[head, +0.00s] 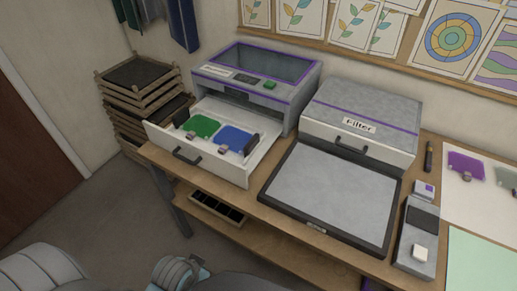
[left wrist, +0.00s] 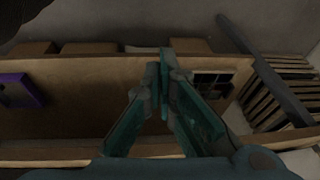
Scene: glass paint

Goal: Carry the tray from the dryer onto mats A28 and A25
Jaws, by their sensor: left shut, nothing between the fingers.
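The dryer (head: 285,65) is a grey box with purple trim at the back of the bench, and its white front drawer (head: 165,139) is pulled open. In the drawer lie a green glass piece (head: 202,127) and a blue glass piece (head: 235,138), with dark upright grips (head: 251,144) at the sides. I cannot clearly tell the tray from the drawer floor. I cannot read the labels A28 or A25 on any mat. My left gripper (left wrist: 164,72) is shut and empty in the left wrist view, over the bench's lower shelf. My right gripper is not in view.
A grey box labelled Filter (head: 361,115) stands right of the dryer, behind a dark-framed grey panel (head: 330,195). A pale green sheet (head: 482,262) and a white sheet with glass pieces lie at right. Stacked wooden racks (head: 145,95) stand at left.

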